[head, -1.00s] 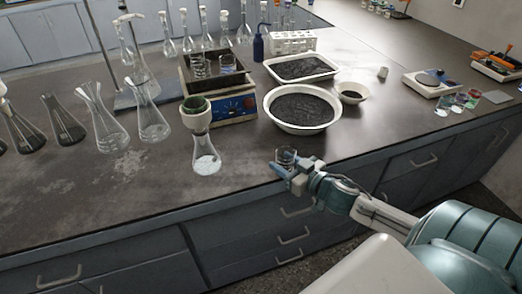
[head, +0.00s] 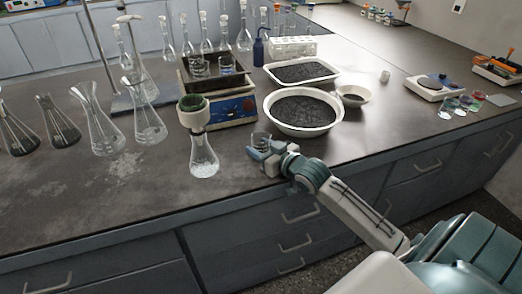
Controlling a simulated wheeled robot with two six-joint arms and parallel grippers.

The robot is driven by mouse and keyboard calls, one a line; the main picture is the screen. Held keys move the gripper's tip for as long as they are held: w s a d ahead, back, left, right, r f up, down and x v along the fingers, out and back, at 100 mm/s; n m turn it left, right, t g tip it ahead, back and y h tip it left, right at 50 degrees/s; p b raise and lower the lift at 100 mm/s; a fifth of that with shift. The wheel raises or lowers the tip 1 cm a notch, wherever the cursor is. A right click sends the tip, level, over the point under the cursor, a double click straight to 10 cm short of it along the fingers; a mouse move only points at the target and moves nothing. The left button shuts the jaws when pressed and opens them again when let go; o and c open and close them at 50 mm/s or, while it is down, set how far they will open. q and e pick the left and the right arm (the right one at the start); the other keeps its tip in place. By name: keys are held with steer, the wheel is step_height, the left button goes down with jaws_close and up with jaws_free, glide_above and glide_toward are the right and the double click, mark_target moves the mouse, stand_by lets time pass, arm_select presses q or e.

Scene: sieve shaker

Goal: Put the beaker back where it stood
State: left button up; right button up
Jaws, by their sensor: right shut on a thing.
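The small clear glass beaker (head: 261,139) is upright between the fingers of my right gripper (head: 260,151). The gripper is shut on it, at the front part of the dark bench, and hides its lower part. I cannot tell whether the beaker's base touches the bench top. It is just right of a conical flask (head: 204,160) with pale contents, and in front of the white round basin. My left gripper is not in view.
The flask carries a green-lined funnel (head: 193,106). A white basin (head: 335,128) of dark grains, a tray (head: 270,74) and a hot-plate-like device (head: 243,109) stand behind. Several flasks (head: 95,125) are at left.

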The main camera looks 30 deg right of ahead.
steer(key=shift+f, duration=0.1)
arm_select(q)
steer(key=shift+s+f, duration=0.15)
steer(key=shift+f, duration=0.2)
arm_select(e)
steer(key=shift+s, duration=0.1)
steer(key=shift+f, duration=0.1)
steer(key=o, duration=1)
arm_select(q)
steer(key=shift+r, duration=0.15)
